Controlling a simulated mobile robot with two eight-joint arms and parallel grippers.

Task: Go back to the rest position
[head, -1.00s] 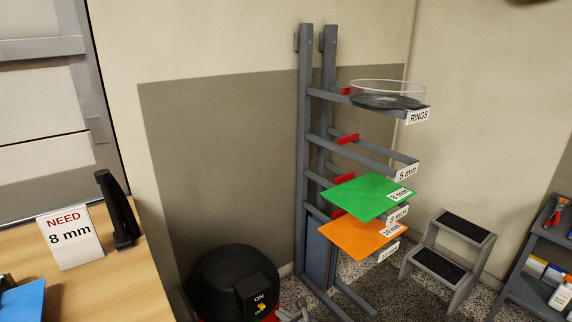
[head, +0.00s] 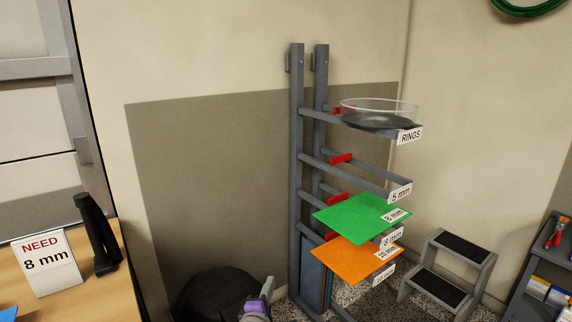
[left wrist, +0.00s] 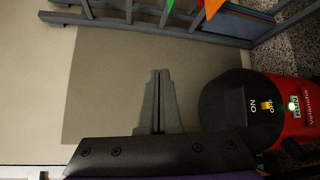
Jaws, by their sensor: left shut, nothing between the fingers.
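My left gripper (head: 266,286) shows at the bottom edge of the head view, in front of the black vacuum's right side. In the left wrist view the left gripper (left wrist: 160,74) has its two grey fingers together, with nothing between them. The fingers stand out against the dark wall panel, apart from the rack. My right gripper is in neither view.
A grey rack (head: 297,170) holds a green sheet (head: 360,215), an orange sheet (head: 345,258) and a clear ring. A red-and-black vacuum (left wrist: 285,110) stands low beside the gripper. A step stool (head: 440,285) and a wooden table (head: 100,295) flank the rack.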

